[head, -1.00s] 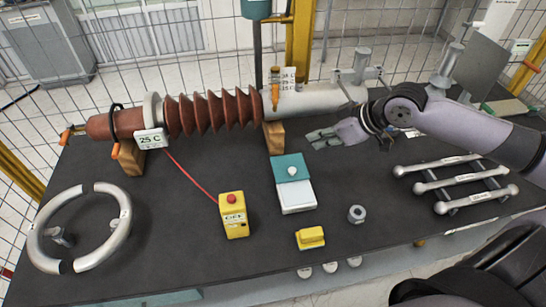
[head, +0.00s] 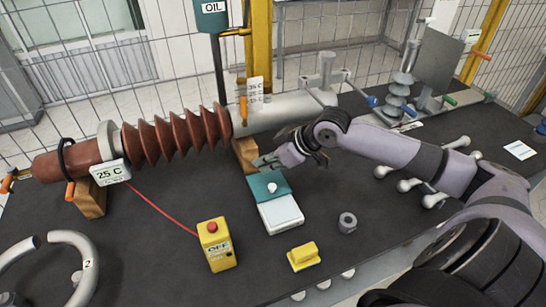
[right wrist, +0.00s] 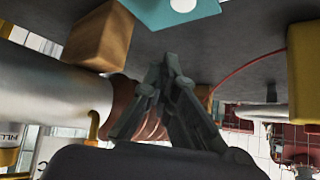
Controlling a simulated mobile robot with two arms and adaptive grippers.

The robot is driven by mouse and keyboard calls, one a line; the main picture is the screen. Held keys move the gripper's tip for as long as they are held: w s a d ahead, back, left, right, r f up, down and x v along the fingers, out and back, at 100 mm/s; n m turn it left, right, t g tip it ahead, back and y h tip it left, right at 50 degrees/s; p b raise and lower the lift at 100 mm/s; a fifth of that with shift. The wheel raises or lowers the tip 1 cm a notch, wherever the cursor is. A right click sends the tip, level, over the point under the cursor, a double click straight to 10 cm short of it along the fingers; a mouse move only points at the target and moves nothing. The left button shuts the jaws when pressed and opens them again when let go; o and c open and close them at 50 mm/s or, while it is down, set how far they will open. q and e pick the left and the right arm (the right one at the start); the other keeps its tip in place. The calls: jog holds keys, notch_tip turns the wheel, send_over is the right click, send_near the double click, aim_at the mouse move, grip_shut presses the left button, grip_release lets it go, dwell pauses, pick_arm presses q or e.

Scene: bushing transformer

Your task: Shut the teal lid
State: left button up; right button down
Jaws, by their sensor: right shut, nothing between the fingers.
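The teal lid (head: 262,184) with its white knob (head: 272,187) covers the back part of a small white box (head: 281,214) on the dark table. The front part of the box top shows white; I cannot tell whether the lid is slid or tilted. My right gripper (head: 259,163) is shut and empty, just behind the lid's back edge and apart from its knob. In the right wrist view the lid (right wrist: 160,14) shows at the top edge, beyond my fingertips (right wrist: 170,60). My left gripper is not in view.
A wooden block (head: 245,155) holding the brown ribbed bushing (head: 175,136) stands close beside my right gripper. A yellow button box (head: 216,246), a yellow block (head: 303,256) and a grey nut (head: 347,222) lie in front. A red cord (head: 160,208) crosses the table at left.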

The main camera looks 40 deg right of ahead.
aim_at(267, 188)
jog(key=x, duration=0.5)
jog(key=shift+w+a+r+p, duration=0.1)
jog(key=shift+w+a+p, duration=0.05)
jog(key=shift+p, duration=0.25)
jog(key=s+d, duration=0.1)
jog(key=s+p, duration=0.1)
jog(key=shift+s+d+f, duration=0.3)
jog(key=shift+d+f, duration=0.05)
jog(key=shift+s+d+f, duration=0.1)
jog(key=shift+s+d, duration=0.2)
jog(key=shift+s, duration=0.2)
jog(key=shift+p, duration=0.35)
